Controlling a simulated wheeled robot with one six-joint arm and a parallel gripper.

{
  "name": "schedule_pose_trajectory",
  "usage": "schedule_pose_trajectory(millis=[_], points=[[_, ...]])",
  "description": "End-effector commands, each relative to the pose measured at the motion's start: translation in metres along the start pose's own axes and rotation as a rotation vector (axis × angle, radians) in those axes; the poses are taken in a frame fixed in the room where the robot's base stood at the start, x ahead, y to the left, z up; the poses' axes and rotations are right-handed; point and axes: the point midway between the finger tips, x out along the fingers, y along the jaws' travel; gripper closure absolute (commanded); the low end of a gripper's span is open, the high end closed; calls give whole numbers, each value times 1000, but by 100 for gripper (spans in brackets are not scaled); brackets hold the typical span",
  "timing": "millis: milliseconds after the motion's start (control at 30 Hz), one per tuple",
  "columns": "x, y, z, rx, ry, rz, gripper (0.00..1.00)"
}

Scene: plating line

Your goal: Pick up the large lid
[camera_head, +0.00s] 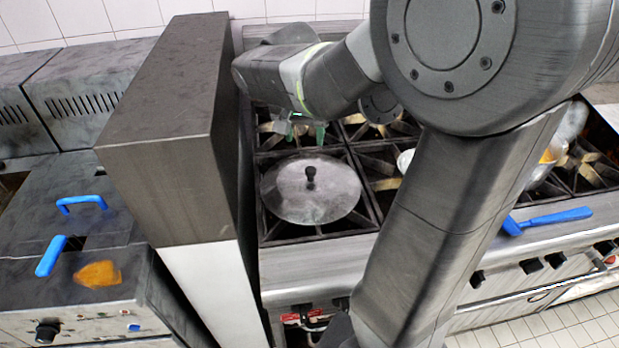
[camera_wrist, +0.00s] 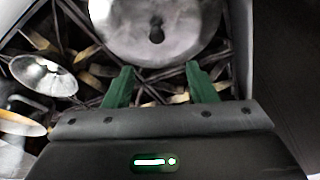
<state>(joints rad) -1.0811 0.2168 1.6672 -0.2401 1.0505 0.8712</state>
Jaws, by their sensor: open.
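The large lid (camera_head: 325,199) is a round, grey metal disc with a small black knob (camera_head: 311,177) at its centre. It lies on the left front burner of the stove. In the wrist view the lid (camera_wrist: 190,35) fills the top middle, with its knob (camera_wrist: 156,33) between and beyond the fingertips. My gripper (camera_head: 305,135) is just behind the lid in the head view, apart from it. In the wrist view the two green fingers of my gripper (camera_wrist: 160,75) are spread with nothing between them. The lid hides what is under it.
A tall dark metal block (camera_head: 175,120) stands close at the left of the burner. In the wrist view a smaller shiny round lid or pan (camera_wrist: 43,75) sits at the left. A blue handle (camera_head: 555,219) lies along the stove's front right. My arm hides part of the stove.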

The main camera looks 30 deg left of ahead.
Motion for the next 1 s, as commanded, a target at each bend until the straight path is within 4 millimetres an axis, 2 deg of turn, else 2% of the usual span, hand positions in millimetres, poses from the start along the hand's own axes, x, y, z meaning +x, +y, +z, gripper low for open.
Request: schedule_pose_trajectory(millis=[300, 400, 633, 900, 1000], points=[[61, 2, 1, 1, -5, 5, 48], [73, 2, 1, 1, -4, 4, 48], [88, 3, 1, 0, -3, 4, 48], [123, 5, 2, 0, -3, 4, 48], [130, 5, 2, 0, -3, 3, 48]])
